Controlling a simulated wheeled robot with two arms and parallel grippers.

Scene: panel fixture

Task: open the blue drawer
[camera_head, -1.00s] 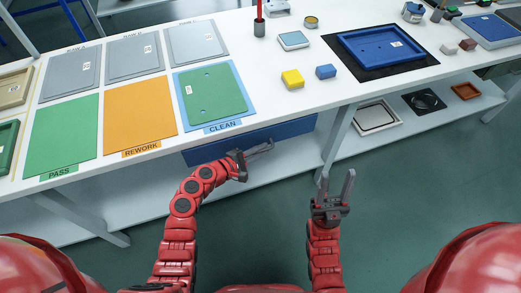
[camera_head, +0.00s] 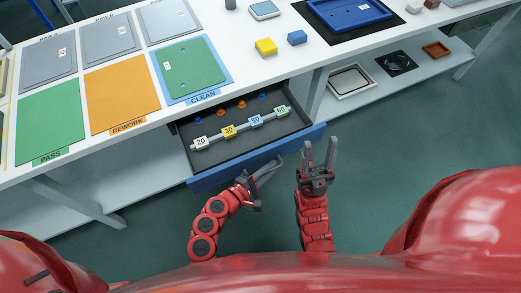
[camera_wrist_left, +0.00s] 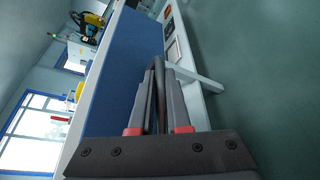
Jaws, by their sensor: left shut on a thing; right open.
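The blue drawer (camera_head: 215,181) is pulled out from under the white table, and its dark inside shows in the head view. In it lies a rail with numbered blocks (camera_head: 243,127), with several small orange and blue pieces behind it. My left gripper (camera_head: 267,172) is at the drawer's blue front and shut on its handle. In the left wrist view the blue front (camera_wrist_left: 125,65) stands beside the fingers, which close around a dark bar, the handle (camera_wrist_left: 158,90). My right gripper (camera_head: 320,157) is open and empty, just right of the drawer's right end.
Above the drawer, the white tabletop (camera_head: 225,60) bears green, orange and grey panels, a yellow block (camera_head: 266,46) and a blue block (camera_head: 297,38). A table leg (camera_head: 314,92) stands right of the drawer. The lower shelf holds trays (camera_head: 351,80). The floor in front is clear.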

